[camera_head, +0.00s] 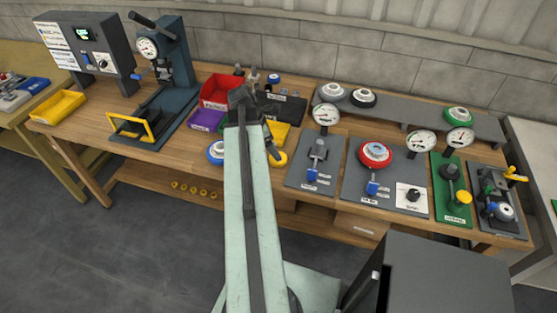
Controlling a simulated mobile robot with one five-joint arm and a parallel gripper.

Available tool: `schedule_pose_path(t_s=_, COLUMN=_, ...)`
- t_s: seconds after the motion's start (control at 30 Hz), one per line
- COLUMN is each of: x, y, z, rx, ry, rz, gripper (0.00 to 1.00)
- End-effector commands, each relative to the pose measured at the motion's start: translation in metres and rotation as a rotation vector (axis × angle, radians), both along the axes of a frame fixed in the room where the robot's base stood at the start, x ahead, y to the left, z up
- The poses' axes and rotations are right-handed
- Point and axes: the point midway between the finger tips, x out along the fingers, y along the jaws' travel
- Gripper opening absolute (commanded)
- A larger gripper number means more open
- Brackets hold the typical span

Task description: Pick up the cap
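Several round cap-like pieces are in view, and I cannot tell which is the cap: a red one with a pale centre (375,154) on a grey plate, a blue one (216,152) partly hidden left of my arm, and white (332,91), black-rimmed (363,97) and green-rimmed (457,115) ones on the back shelf. My gripper (246,96) is at the far end of my pale green arm, over the bins on the workbench. It is dark and small, and its fingers are hard to make out. I see no cap held in it. My arm hides part of the bench below.
Gauge fixtures stand on plates (316,165) to the right. A press (168,60) and control box (84,48) stand left. A dark grey box (445,275) is at front right.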

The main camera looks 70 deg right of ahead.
Motion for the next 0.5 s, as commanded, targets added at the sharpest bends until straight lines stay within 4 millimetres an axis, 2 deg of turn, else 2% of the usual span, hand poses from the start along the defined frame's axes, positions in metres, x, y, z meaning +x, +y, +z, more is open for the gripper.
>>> schedule_pose_path(t_s=0.03, x=-0.002, y=-0.001, z=-0.013, rx=0.0, ry=0.0, rz=0.0, gripper=0.88)
schedule_pose_path(t_s=0.17, x=-0.003, y=-0.002, z=-0.012, rx=0.0, ry=0.0, rz=0.0, gripper=0.88)
schedule_pose_path(t_s=0.27, x=-0.004, y=-0.003, z=-0.02, rx=0.001, ry=-0.001, rz=0.0, gripper=0.88)
schedule_pose_path(t_s=0.5, x=-0.014, y=-0.009, z=-0.059, rx=-0.001, ry=-0.002, rz=-0.001, gripper=0.88)
